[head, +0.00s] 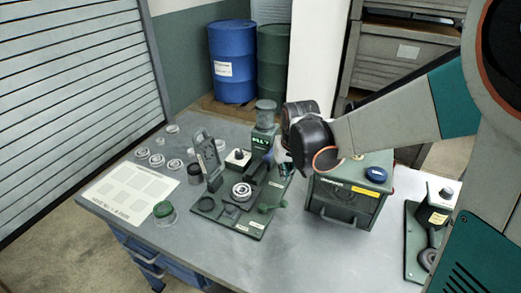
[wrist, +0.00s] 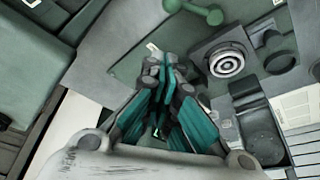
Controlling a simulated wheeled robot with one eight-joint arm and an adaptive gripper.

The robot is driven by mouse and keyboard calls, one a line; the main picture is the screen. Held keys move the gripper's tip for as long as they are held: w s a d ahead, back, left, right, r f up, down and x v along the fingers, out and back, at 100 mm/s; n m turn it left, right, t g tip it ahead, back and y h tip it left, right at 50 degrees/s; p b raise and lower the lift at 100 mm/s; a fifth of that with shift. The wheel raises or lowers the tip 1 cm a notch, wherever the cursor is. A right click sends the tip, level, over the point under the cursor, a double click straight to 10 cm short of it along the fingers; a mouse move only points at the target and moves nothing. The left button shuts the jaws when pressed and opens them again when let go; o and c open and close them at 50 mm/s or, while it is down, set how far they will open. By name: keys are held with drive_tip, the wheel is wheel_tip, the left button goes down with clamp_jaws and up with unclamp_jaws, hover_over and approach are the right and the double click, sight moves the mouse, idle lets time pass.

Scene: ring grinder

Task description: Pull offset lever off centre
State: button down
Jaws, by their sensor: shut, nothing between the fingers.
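A green lever with ball knobs (wrist: 198,10) shows at the top edge of the wrist view, partly cut off; I take it for the offset lever. In the head view it (head: 272,208) is at the right front of the dark green fixture plate (head: 240,226). My gripper (wrist: 165,68) is shut and empty over the plate, apart from the lever in the wrist view. In the head view my gripper (head: 283,160) is partly hidden by my wrist, above the back of the fixture. A bearing-like ring (wrist: 227,62) sits on the fixture.
A green box (head: 345,195) with a blue disc on top stands right of the fixture. A machine with a grey cylinder (head: 265,118) stands behind it. Several rings (head: 157,160) and a white marked sheet (head: 130,192) lie at left. The table front (head: 310,255) is clear.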

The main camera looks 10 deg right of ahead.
sight(273, 206)
drive_tip(key=shift+w+f+p, duration=0.3)
drive_tip(key=shift+w+f, duration=0.45)
drive_tip(key=shift+w, duration=0.05)
drive_tip(key=b+x, duration=0.3)
drive_tip(key=x, duration=0.7)
drive_tip(key=shift+s, duration=0.1)
drive_tip(key=shift+s+a+r+b, duration=0.1)
drive_tip(key=shift+s+r+b, duration=0.1)
drive_tip(key=shift+s, duration=0.45)
drive_tip(key=shift+s+r+b, duration=0.1)
drive_tip(key=shift+s+b, duration=0.1)
drive_tip(key=shift+s, duration=0.45)
drive_tip(key=shift+s+a+r+b, duration=0.1)
drive_tip(key=shift+s+r+b, duration=0.1)
drive_tip(key=shift+s, duration=0.5)
drive_tip(key=shift+f, duration=0.1)
